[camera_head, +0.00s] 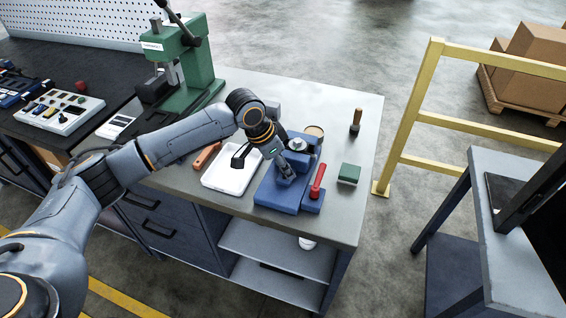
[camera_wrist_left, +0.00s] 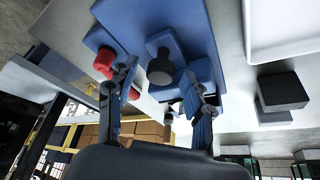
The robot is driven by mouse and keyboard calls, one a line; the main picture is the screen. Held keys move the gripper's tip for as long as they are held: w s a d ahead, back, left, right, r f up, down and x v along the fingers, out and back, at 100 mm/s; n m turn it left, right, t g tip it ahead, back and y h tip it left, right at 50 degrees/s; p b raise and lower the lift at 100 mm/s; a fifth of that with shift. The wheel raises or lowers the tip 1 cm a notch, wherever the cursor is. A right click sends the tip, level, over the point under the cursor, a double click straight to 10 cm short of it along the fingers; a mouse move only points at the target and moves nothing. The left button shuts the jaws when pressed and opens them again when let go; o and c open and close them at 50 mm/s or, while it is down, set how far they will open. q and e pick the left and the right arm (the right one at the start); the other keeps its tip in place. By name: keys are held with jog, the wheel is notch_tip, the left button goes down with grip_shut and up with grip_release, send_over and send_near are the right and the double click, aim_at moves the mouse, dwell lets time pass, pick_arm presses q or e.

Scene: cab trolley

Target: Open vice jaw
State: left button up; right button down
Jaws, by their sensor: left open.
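The blue vice (camera_head: 275,192) stands near the bench's front right. Its red handle (camera_head: 318,181) sticks up at its right side. My left gripper (camera_head: 287,168) reaches down over the vice, just left of the red handle, and hides part of the jaws. In the left wrist view my left gripper (camera_wrist_left: 158,78) is open, its fingers spread. A dark round knob (camera_wrist_left: 160,72) of the vice shows between them. The red handle (camera_wrist_left: 103,62) shows beside and partly behind the left-hand finger. I cannot tell whether any finger touches the vice. My right gripper is not in view.
A white tray (camera_head: 229,182) lies left of the vice. A green block (camera_head: 349,174) and a wooden-handled tool (camera_head: 356,121) stand to its right. A green press (camera_head: 195,65) stands at the back left. A yellow railing (camera_head: 413,115) stands beyond the bench's right end.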

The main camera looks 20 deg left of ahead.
pick_arm(q)
grip_shut()
jog(key=shift+s+r+p, duration=0.15)
jog(key=shift+s+p, duration=0.1)
jog(key=shift+p, duration=0.2)
jog(key=s+p, duration=0.4)
jog(key=shift+s+a, duration=0.1)
jog(key=shift+s, duration=0.35)
jog(key=shift+w, duration=0.1)
grip_release()
